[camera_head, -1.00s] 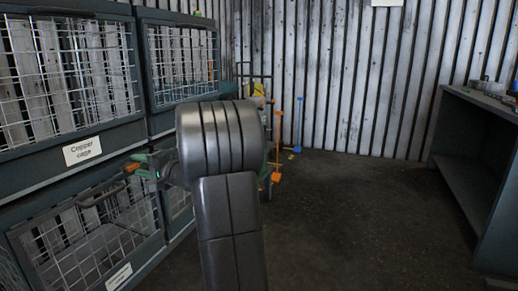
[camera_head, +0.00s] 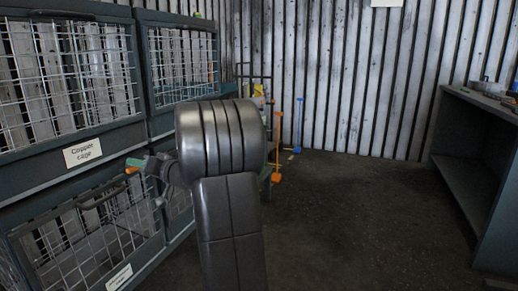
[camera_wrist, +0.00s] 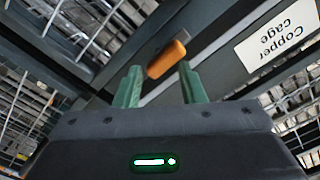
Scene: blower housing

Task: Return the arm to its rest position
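My gripper (camera_wrist: 158,88) shows in the wrist view with its two green fingers apart and nothing between them. An orange handle-like piece (camera_wrist: 167,59) lies beyond the fingertips, in front of the dark cage frame. In the head view my gripper (camera_head: 138,164) is partly visible at the left, in front of the cages. My thick grey arm stands bent in the middle of that view and hides part of the wrist and the cages behind.
Mesh cages line the left; one bears a "Copper cage" label (camera_head: 82,152), also in the wrist view (camera_wrist: 283,37). A dark shelf bench (camera_head: 470,150) stands at the right. Orange and blue long-handled tools (camera_head: 277,150) stand at the back. The floor (camera_head: 350,220) between is clear.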

